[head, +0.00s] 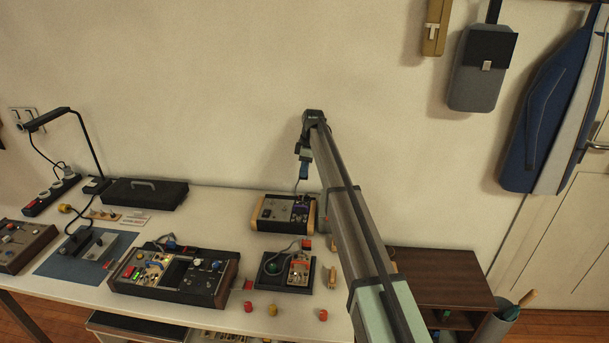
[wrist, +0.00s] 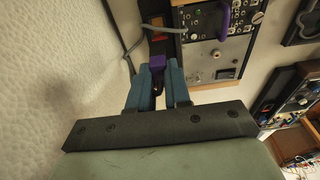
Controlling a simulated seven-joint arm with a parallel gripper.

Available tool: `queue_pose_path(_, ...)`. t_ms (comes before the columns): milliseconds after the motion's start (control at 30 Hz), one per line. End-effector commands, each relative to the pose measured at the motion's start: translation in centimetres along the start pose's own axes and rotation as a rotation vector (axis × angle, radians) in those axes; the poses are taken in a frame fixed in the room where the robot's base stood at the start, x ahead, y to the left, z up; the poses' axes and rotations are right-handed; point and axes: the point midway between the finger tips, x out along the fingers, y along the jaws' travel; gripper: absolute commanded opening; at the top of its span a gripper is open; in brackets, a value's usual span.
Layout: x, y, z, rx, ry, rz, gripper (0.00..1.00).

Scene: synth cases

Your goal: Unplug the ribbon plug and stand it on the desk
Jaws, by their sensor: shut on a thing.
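My gripper (head: 303,172) is raised above the back of the desk, over a wood-sided device box (head: 273,216). In the wrist view its two blue fingers (wrist: 156,78) are shut on a small purple plug (wrist: 155,60), which shows between their tips. A grey cable runs near the fingertips toward the box; in the head view it hangs down to the box top. The plug is apart from the box. The box panel (wrist: 203,62) also shows in the wrist view, with knobs, sockets and a purple curved part (wrist: 236,18). The plug's lower end is hidden by the fingers.
A black box with a green knob (head: 285,270) stands in front, and a large console (head: 172,276) at front left. Red and yellow caps (head: 272,310) lie near the front edge. A black case (head: 145,193) is at back left. Bare desk (head: 218,215) lies left of the device box.

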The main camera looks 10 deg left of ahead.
Motion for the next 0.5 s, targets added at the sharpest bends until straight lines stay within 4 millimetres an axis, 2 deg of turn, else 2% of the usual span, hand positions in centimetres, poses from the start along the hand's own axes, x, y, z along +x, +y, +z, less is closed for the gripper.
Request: queue_pose_path(500, -1.7, 0.0, -0.3, 0.000, 0.000, 0.001, 0.00)
